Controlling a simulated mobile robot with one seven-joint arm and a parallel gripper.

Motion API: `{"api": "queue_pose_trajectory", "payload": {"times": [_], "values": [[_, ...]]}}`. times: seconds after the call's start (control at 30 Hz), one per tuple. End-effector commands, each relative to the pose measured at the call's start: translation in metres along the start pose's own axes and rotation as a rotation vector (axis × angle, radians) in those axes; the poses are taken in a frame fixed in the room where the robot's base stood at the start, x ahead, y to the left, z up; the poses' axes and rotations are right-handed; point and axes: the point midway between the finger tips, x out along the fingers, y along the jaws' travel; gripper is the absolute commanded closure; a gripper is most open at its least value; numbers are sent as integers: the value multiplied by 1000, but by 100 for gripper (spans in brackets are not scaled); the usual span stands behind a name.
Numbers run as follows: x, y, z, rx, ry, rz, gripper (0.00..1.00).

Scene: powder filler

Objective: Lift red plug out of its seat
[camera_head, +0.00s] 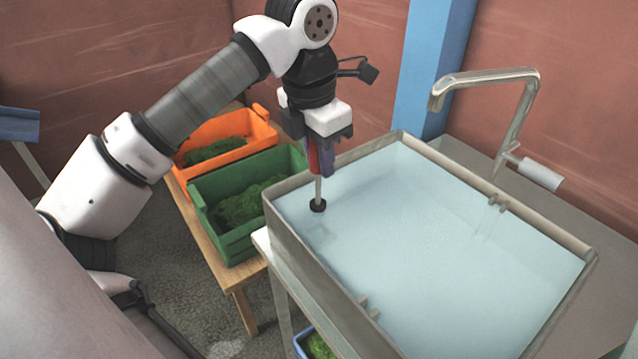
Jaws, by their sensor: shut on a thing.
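My gripper (320,160) points down over the left corner of the basin (275,232). It is shut on the red plug (312,156), whose red top shows between the fingers. A thin grey stem runs down from the red top to a black disc (318,206) at the lower end. The plug hangs about upright. The black disc shows against the pale blue surface in the basin; I cannot tell how high it is above the bottom. A faint mark (318,234) shows in the basin just below the disc, too unclear to name.
A metal tap (490,75) with a white handle stands behind the basin at the right. A green crate (232,240) and an orange crate (240,125) with green contents stand on a wooden bench at the left. A blue post (430,70) rises behind.

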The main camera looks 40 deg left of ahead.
Motion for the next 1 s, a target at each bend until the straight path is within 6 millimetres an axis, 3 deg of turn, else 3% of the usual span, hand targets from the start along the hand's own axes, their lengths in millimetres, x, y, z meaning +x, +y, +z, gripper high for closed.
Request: {"api": "queue_pose_trajectory", "payload": {"times": [0.2,0.63,1.0], "values": [[-24,0,3,1,0,1,98],[-28,0,4,1,0,0,98],[-50,0,6,1,1,1,98]]}}
